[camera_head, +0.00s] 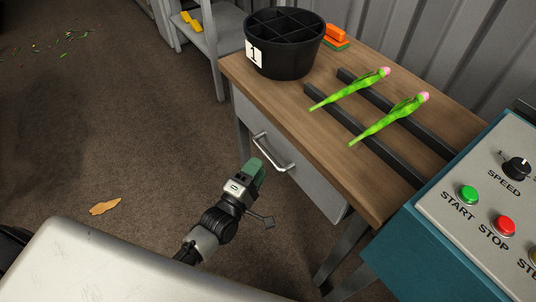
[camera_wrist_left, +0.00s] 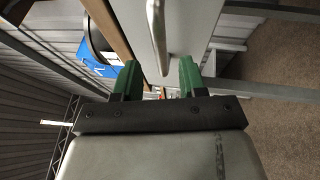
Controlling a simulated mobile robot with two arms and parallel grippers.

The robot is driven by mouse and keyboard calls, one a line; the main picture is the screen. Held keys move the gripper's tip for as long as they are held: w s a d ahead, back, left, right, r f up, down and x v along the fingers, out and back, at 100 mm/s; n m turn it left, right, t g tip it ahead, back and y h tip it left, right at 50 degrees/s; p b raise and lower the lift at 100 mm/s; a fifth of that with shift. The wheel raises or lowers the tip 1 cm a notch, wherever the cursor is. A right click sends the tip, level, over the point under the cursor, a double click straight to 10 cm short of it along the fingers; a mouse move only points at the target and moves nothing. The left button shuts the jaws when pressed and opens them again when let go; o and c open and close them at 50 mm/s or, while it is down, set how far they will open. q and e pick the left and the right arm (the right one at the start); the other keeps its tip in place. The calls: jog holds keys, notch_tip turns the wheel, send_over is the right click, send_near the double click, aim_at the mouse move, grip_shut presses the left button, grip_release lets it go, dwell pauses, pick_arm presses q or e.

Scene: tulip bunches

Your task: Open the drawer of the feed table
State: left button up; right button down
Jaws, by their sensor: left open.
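The feed table (camera_head: 300,118) has a wooden top and a grey drawer (camera_head: 310,182) in its front, which looks shut. A silver bar handle (camera_head: 273,153) is on the drawer front. In the left wrist view, the handle (camera_wrist_left: 156,35) reaches down between the two green fingertips of the open gripper (camera_wrist_left: 159,66). I cannot tell whether the fingers touch it. My right gripper is not in view.
Two tulips (camera_head: 388,118) lie across dark rails on the tabletop. A black divided bucket (camera_head: 285,45) marked 1 stands at the back left. A teal control box (camera_head: 400,250) with buttons is at the right. The floor in front of the drawer is mostly clear.

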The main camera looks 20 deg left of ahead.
aim_at(267, 153)
pick_arm(q)
jog(key=x, duration=0.5)
jog(key=shift+w, duration=0.1)
jog(key=shift+f, duration=0.1)
grip_shut()
